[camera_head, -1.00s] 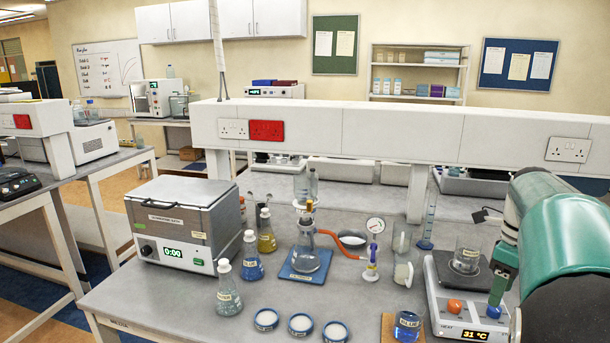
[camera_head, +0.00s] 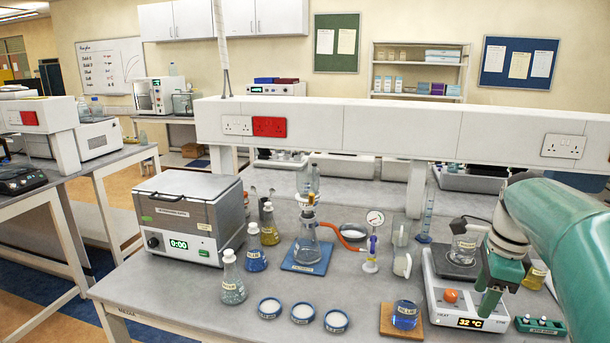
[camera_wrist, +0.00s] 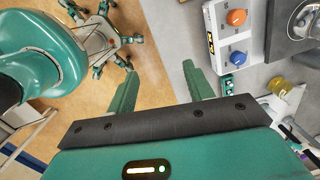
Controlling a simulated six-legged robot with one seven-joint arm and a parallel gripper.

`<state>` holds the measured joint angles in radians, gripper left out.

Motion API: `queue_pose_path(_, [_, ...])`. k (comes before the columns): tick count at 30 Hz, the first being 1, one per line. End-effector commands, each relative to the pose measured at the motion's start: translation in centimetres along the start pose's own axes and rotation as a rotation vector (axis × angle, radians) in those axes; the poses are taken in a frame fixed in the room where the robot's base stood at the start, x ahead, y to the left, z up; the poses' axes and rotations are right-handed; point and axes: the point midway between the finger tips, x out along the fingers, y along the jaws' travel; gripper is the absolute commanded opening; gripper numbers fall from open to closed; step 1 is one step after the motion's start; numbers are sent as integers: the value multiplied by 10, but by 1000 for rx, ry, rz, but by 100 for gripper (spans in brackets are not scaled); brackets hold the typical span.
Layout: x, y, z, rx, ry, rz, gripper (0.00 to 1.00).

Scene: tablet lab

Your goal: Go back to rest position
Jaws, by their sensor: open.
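My gripper (camera_head: 487,292) is green and hangs at the right of the bench, in front of the hot plate (camera_head: 440,312), whose display reads 32 °C. In the wrist view my gripper (camera_wrist: 158,85) has its two fingers spread apart with nothing between them. It points down past the bench edge, with the orange floor on the left and the hot plate's orange and blue knobs (camera_wrist: 236,17) on the right. A glass beaker (camera_head: 464,243) stands on the hot plate's top. In the head view the gripper hides the blue knob.
A beaker of blue liquid (camera_head: 405,314) stands on a wooden pad left of the hot plate. A small green rack (camera_head: 540,325) and a yellow flask (camera_head: 535,276) are close to my arm on the right. Several flasks, dishes and a water bath (camera_head: 190,215) fill the bench's left.

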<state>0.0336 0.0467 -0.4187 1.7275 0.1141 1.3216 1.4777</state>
Motion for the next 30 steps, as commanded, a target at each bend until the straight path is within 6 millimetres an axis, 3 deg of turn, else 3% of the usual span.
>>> queue_pose_path(5, [-5,42,29,-358,-26,-75,52])
queue_pose_path(10, [-3,96,60,-819,-4,-175,52])
queue_pose_path(19, [20,189,97,-1608,185,-327,52])
queue_pose_path(24, [35,216,102,-1877,298,-355,52])
queue_pose_path(30, [39,222,103,-1944,328,-358,52])
